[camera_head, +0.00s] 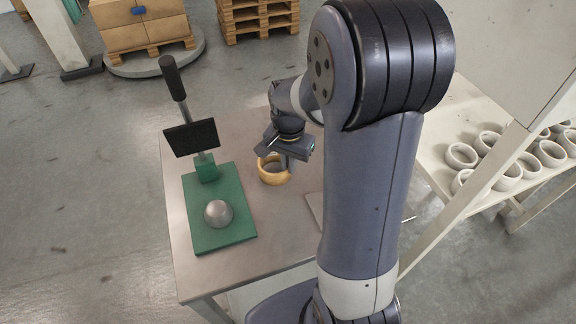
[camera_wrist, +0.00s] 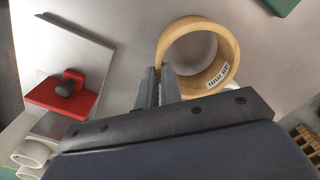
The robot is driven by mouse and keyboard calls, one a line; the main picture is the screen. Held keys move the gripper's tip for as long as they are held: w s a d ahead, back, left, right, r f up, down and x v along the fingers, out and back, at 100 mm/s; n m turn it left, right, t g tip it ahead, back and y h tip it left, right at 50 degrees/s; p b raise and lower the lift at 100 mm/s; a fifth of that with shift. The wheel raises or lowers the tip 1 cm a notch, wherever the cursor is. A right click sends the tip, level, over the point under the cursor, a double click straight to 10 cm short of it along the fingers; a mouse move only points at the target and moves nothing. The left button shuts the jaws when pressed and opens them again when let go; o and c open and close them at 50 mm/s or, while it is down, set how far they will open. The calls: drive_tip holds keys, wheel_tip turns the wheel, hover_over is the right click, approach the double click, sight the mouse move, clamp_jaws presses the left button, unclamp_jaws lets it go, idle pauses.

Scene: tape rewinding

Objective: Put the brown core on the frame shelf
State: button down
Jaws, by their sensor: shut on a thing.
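The brown core (camera_head: 270,179) is a tan ring at the table's middle, just right of the green base. In the wrist view the core (camera_wrist: 232,48) shows its open bore and a printed label on its inner wall. My gripper (camera_head: 284,162) is shut on the core's near wall, one finger inside the ring and one outside; the fingers also show in the wrist view (camera_wrist: 158,86). I cannot tell whether the core touches the table. A pale frame shelf (camera_head: 436,168) with several white rings stands at the right, partly hidden by my arm.
A green base (camera_head: 235,228) with a metal dome (camera_head: 218,213) and an upright lever (camera_head: 180,92) takes the table's left side. A red block (camera_wrist: 62,98) sits on a grey plate (camera_wrist: 95,50). Bare metal table (camera_head: 182,245) shows around them. Pallets (camera_head: 258,18) stand behind.

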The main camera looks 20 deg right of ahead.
drive_tip(key=shift+f, duration=0.75)
drive_tip(key=shift+f, duration=0.25)
drive_tip(key=c, duration=1.6)
unclamp_jaws()
drive_tip(key=shift+r, duration=0.1)
